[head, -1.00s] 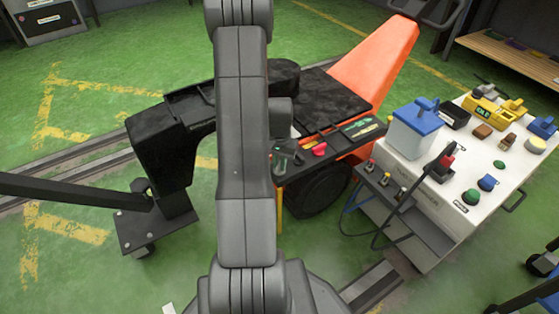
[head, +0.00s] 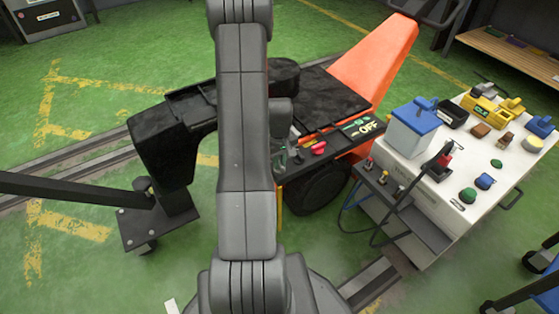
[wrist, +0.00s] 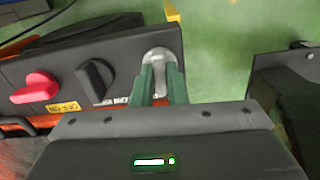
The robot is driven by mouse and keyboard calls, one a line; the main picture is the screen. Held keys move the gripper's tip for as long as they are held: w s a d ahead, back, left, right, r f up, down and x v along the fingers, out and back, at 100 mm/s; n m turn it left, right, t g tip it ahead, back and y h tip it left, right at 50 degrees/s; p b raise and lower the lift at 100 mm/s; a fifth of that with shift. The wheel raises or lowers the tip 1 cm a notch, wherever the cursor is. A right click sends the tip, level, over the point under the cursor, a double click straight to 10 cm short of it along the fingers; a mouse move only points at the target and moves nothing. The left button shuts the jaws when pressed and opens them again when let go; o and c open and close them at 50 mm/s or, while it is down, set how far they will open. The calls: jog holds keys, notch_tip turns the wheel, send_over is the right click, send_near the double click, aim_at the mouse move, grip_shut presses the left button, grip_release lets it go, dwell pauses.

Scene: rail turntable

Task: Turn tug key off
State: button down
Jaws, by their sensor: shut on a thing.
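The tug (head: 375,62) is an orange and black vehicle in the middle of the head view. Its dark control panel (wrist: 125,52) fills the upper left of the wrist view. A grey metal key (wrist: 158,56) sits at the panel's right end. The green fingers of my gripper (wrist: 161,76) are shut on it from the near side, hiding its lower part. In the head view my arm hides most of the gripper and the key.
A white cart (head: 455,190) with several items stands right of the tug. Green floor is open at left.

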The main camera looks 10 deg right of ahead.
jog(key=shift+n, duration=0.6)
jog(key=c, duration=1.4)
grip_release()
jog(key=shift+c, duration=0.2)
notch_tip(320, 180, up, 14)
jog(key=p, duration=0.4)
jog(key=shift+f, duration=0.15)
notch_tip(320, 180, down, 14)
jog(key=b, duration=0.4)
jog(key=shift+r, duration=0.2)
